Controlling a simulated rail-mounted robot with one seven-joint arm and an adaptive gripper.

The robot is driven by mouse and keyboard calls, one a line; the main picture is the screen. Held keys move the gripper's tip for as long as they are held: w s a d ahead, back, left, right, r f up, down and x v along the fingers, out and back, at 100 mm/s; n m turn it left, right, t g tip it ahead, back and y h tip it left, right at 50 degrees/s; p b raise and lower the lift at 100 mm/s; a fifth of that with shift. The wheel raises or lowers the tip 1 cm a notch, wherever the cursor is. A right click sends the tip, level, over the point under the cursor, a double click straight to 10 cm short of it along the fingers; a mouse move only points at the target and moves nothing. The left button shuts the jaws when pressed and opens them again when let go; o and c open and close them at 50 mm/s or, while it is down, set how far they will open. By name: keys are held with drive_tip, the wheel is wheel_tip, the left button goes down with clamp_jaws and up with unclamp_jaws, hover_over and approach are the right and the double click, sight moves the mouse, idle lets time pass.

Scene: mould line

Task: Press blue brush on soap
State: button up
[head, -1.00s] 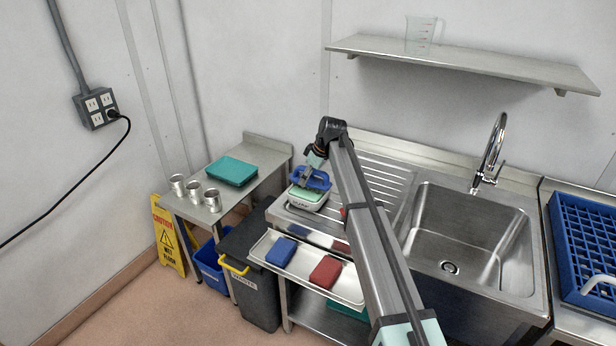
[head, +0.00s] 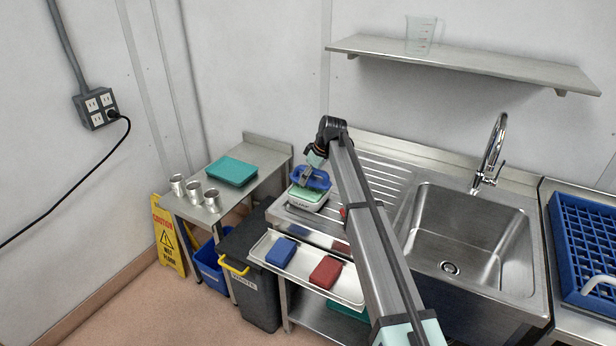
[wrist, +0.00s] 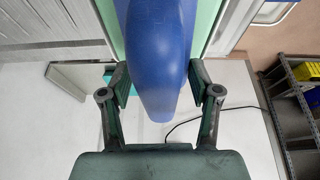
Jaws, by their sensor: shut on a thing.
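The blue brush (head: 313,178) is at the left end of the drainboard, and its blue handle (wrist: 160,60) fills the top middle of the wrist view. My gripper (head: 314,168) is shut on the brush from above. In the wrist view my gripper (wrist: 158,88) has one finger on each side of the handle. The soap (head: 306,196) is a pale green block in a white dish with dark lettering, directly under the brush. The brush appears to sit on or just over the soap; whether they touch is hard to tell. Pale green also shows beside the handle in the wrist view.
A tray (head: 345,292) in front holds a blue block (head: 281,252) and a red block (head: 325,272). The sink (head: 470,240) and faucet (head: 490,155) are to the right.

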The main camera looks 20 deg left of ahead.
drive_tip(key=shift+r+p, duration=0.95)
drive_tip(key=shift+r, duration=2.35)
